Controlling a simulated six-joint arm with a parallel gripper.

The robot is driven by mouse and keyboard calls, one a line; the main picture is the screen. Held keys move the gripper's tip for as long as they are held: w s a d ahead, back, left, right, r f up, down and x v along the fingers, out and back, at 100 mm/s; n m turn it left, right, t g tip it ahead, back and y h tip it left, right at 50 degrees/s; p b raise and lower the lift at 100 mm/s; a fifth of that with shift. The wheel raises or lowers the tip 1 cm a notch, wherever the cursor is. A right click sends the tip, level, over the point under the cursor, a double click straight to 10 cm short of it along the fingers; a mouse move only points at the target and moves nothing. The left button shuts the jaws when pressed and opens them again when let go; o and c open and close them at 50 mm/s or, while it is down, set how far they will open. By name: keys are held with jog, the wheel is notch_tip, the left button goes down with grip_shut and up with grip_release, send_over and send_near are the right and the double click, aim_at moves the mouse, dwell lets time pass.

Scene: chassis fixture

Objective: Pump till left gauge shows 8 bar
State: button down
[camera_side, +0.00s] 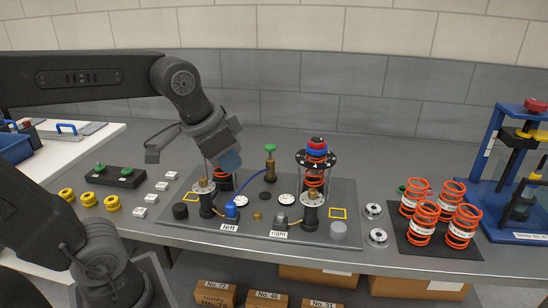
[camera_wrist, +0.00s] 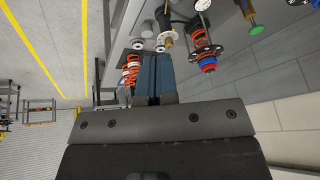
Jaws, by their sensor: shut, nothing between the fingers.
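The pump (camera_side: 270,166) is a brass cylinder with a green knob (camera_side: 270,148) on top, standing at the back of the grey fixture plate. My gripper (camera_side: 231,162) has blue fingers, is shut and empty, and hangs above the left strut, left of the pump. In the wrist view my gripper (camera_wrist: 154,78) points away from the pump's green knob (camera_wrist: 257,30), which shows at upper right.
The right strut (camera_side: 313,183) has an orange spring and a black disc with red and blue caps. Another white gauge (camera_side: 286,199) sits nearby. Several orange springs (camera_side: 422,223) stand on a black mat at right, beside a blue press (camera_side: 488,186). Yellow rings (camera_side: 88,200) lie at left.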

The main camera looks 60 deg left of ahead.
jog(key=w+a+r+m+g, duration=0.1)
jog(key=w+a+r, duration=0.1)
jog(key=w, duration=0.2)
jog(key=w+a+r+m, duration=0.1)
jog(key=w+a+r, duration=0.1)
jog(key=w+a, duration=0.15)
jog(key=m+g, duration=0.3)
jog(key=m, duration=0.3)
send_over(269, 147)
jog(key=s+d, duration=0.1)
jog(key=s, duration=0.1)
jog(key=shift+w+f+y, duration=0.25)
jog(key=shift+f+y, duration=0.05)
jog(key=shift+f, duration=0.85)
jog(key=f, duration=0.4)
jog(key=w+f, duration=0.1)
jog(key=f, duration=0.4)
jog(key=a+f, duration=0.1)
jog(key=f, duration=0.3)
jog(key=shift+w+f, duration=0.35)
jog(key=shift+f, duration=0.05)
jog(key=shift+f, duration=1.55)
jog(key=shift+r, duration=0.1)
